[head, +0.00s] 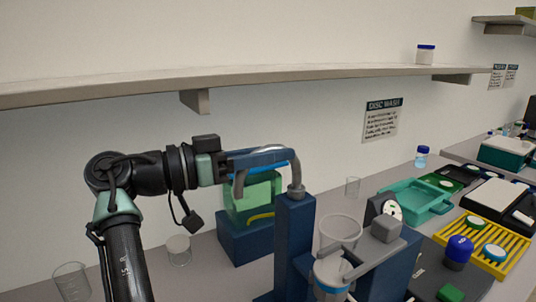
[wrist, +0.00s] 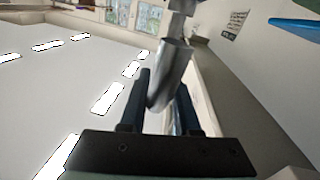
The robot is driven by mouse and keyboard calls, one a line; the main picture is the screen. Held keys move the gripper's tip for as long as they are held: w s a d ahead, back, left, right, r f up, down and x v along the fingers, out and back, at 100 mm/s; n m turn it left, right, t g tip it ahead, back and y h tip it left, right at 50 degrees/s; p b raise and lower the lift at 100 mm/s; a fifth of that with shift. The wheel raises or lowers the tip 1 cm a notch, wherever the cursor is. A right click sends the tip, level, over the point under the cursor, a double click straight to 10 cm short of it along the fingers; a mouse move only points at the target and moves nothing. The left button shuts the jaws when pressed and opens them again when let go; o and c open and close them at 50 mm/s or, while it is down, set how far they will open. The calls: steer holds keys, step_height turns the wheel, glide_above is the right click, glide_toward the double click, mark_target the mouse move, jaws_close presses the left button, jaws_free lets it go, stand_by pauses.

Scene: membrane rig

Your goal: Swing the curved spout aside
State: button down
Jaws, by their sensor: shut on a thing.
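The curved spout (head: 297,172) is a grey metal tube. It rises from a collar on top of a dark blue post (head: 295,245) and arches left, with its free end hanging down left of the post. My gripper (head: 268,160) comes in from the left, level with the arch, and is shut on the tube. In the wrist view the spout (wrist: 172,70) runs between the two dark fingers (wrist: 163,105). The fingers hide part of the tube in the head view.
A green block on a blue base (head: 245,240) stands behind and below the spout. A long shelf (head: 260,80) runs above. Trays fill the right side.

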steer(key=shift+s+d, duration=0.15)
steer(key=shift+d, duration=0.15)
steer(key=c, duration=0.8)
jaws_free()
steer(key=shift+d, duration=0.1)
steer(key=shift+o, duration=0.2)
steer(key=shift+a, duration=0.3)
steer(key=b+v, duration=0.1)
steer(key=v, duration=1.1)
steer(key=shift+s+b, duration=0.2)
steer(key=shift+b, duration=0.2)
steer(key=shift+a, duration=0.2)
